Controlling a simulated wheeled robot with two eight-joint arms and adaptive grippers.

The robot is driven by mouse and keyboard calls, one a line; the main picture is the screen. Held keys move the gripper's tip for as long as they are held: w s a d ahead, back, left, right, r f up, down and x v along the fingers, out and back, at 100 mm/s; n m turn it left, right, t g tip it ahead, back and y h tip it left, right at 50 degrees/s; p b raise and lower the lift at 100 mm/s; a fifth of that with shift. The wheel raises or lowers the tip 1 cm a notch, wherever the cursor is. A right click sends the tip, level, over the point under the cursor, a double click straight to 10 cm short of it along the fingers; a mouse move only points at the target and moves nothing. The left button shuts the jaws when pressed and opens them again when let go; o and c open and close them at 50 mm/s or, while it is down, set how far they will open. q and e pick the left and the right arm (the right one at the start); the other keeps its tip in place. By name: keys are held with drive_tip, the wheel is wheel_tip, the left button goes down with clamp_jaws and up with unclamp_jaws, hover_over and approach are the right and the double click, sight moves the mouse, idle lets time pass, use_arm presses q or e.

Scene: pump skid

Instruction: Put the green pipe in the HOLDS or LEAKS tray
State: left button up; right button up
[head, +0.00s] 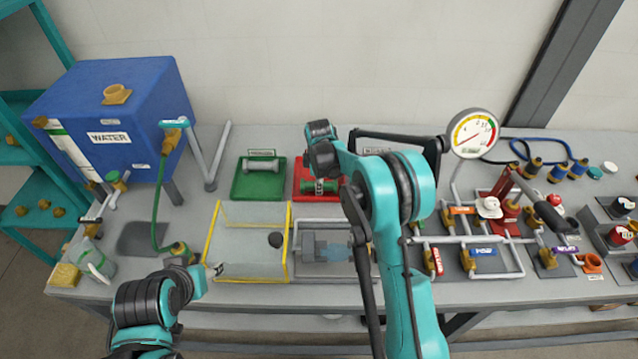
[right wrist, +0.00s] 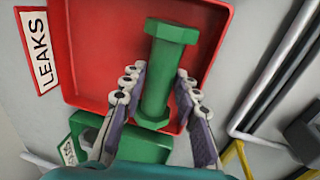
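The green pipe (right wrist: 160,80) lies in the red LEAKS tray (right wrist: 85,50), with a hex flange at each end. In the head view the pipe (head: 318,187) shows in the red tray (head: 299,170), partly hidden by my right arm. My right gripper (right wrist: 162,72) has its fingers on either side of the pipe's shaft, with narrow gaps beside it. The green HOLDS tray (head: 241,186) stands to the left and holds a grey pipe (head: 262,165). My left gripper (head: 198,274) is low at the left, its fingers unclear.
A yellow-framed clear basin (head: 225,272) and a grey fixture (head: 318,246) stand in front of the trays. A blue WATER tank (head: 125,115) with a green hose (head: 156,205) is at the left. Valves, pipes and a gauge (head: 472,134) crowd the right.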

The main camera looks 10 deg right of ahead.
drive_tip(key=shift+o, duration=1.3)
wheel_tip(320, 180, up, 12)
drive_tip(key=s, duration=0.2)
drive_tip(key=s+d+r+m+t+b, duration=0.1)
drive_tip(key=s+r+m, duration=0.3)
drive_tip(key=s, duration=0.3)
drive_tip(key=s+d+r+m+t, duration=0.1)
drive_tip(key=s+r+m, duration=0.25)
drive_tip(key=s, duration=0.35)
drive_tip(key=s+d+f+m+t, duration=0.1)
drive_tip(key=s+m, duration=0.3)
drive_tip(key=s, duration=0.4)
drive_tip(key=s+d+f+m+t+b, duration=0.1)
drive_tip(key=s+f+m+t, duration=0.1)
drive_tip(key=s, duration=0.7)
drive_tip(key=shift+f+m, duration=0.9)
drive_tip(key=shift+m, duration=0.15)
